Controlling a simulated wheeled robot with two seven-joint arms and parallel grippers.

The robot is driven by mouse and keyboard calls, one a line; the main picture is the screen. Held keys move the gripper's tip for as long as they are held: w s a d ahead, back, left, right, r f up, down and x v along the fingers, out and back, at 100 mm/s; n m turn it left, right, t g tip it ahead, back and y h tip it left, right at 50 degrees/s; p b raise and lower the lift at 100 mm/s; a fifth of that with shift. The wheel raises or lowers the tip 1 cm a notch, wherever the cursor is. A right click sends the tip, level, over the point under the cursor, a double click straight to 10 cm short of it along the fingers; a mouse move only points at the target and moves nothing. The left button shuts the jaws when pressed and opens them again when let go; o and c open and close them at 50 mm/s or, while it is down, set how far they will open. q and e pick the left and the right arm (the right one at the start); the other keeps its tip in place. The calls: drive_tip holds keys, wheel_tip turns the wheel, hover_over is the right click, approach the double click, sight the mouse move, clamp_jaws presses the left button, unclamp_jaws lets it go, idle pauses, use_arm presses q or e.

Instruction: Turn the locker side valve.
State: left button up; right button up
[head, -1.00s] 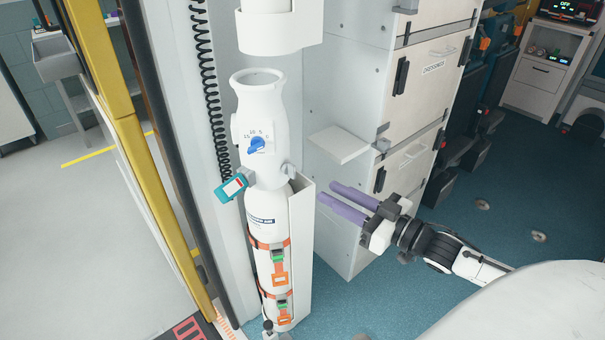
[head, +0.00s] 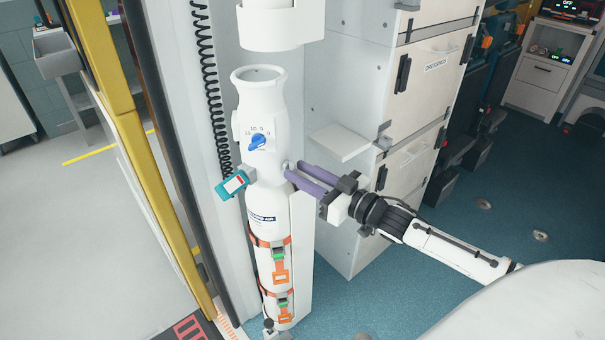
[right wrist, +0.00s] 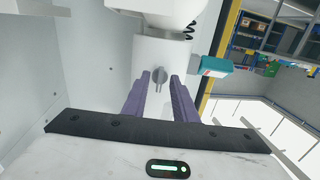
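A white gas cylinder (head: 265,205) stands upright, strapped into a white holder. On its side facing the lockers is a small grey valve knob (right wrist: 159,77), which shows in the right wrist view as an upright flat handle. In the head view the knob (head: 288,165) is a small nub partly hidden by purple fingertips. My right gripper (head: 295,169) has its purple fingers pointing at this side of the cylinder. In the right wrist view its fingers (right wrist: 160,80) stand apart on either side of the knob, with a gap each side. My left gripper is not in view.
A blue dial (head: 258,141) with numbers is on the cylinder's front. A teal tag-like device (head: 232,184) sticks out at its left. White lockers (head: 418,100) and a small shelf (head: 339,143) stand right of the cylinder. The blue floor (head: 375,300) is clear at the lower right.

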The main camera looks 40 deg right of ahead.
clamp_jaws()
drive_tip(key=shift+r+n+p, duration=0.15)
drive_tip(key=shift+n+p, duration=0.4)
drive_tip(key=shift+n, duration=0.35)
drive_tip(key=n, duration=0.2)
drive_tip(key=shift+n+p, duration=0.3)
drive_tip(key=shift+n, duration=0.1)
unclamp_jaws()
drive_tip(key=v, duration=1)
drive_tip(key=shift+s, duration=0.2)
